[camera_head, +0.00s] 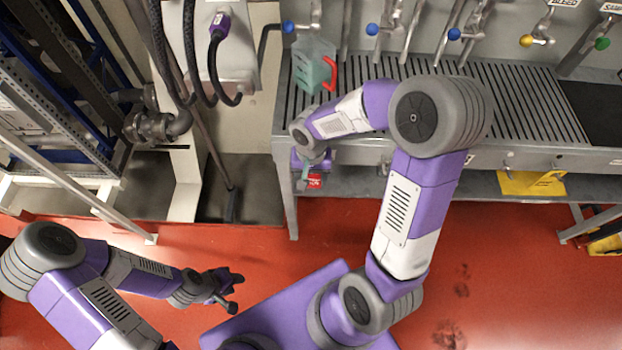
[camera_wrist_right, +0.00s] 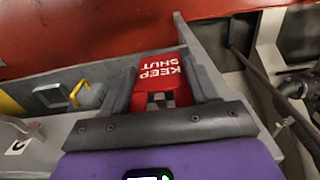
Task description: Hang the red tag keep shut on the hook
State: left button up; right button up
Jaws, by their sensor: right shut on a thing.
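The red tag (camera_wrist_right: 160,68) with upside-down white "KEEP SHUT" lettering sits between the two grey fingers of my right gripper (camera_wrist_right: 163,88) in the right wrist view. My right gripper (camera_head: 313,174) is shut on it and is at the front left corner of the metal counter in the head view. There a small red part of the tag (camera_head: 314,181) shows below the gripper. My left gripper (camera_head: 232,293) is low over the red floor, away from the counter; its opening is unclear. I cannot make out for certain which fitting is the hook.
The slatted counter (camera_head: 520,105) carries a translucent jug (camera_head: 312,65) with a red handle. Valves with blue, yellow and green knobs line the wall. Pipework (camera_head: 150,127) stands at the left. The floor before the counter is open.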

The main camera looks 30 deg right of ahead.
jog(key=shift+w+d+f, duration=0.45)
jog(key=shift+w+d, duration=0.15)
jog(key=shift+w, duration=0.25)
jog(key=shift+w+d+b, duration=0.1)
jog(key=shift+d+b, duration=0.05)
jog(key=shift+b, duration=0.15)
jog(key=o, duration=1.2)
notch_tip(320, 180, up, 7)
jog(key=p, duration=0.2)
jog(key=shift+f+p, duration=0.15)
jog(key=shift+p, duration=0.25)
jog(key=shift+s+a+r, duration=0.2)
jog(key=shift+a+r, duration=0.05)
jog(key=shift+r, duration=0.25)
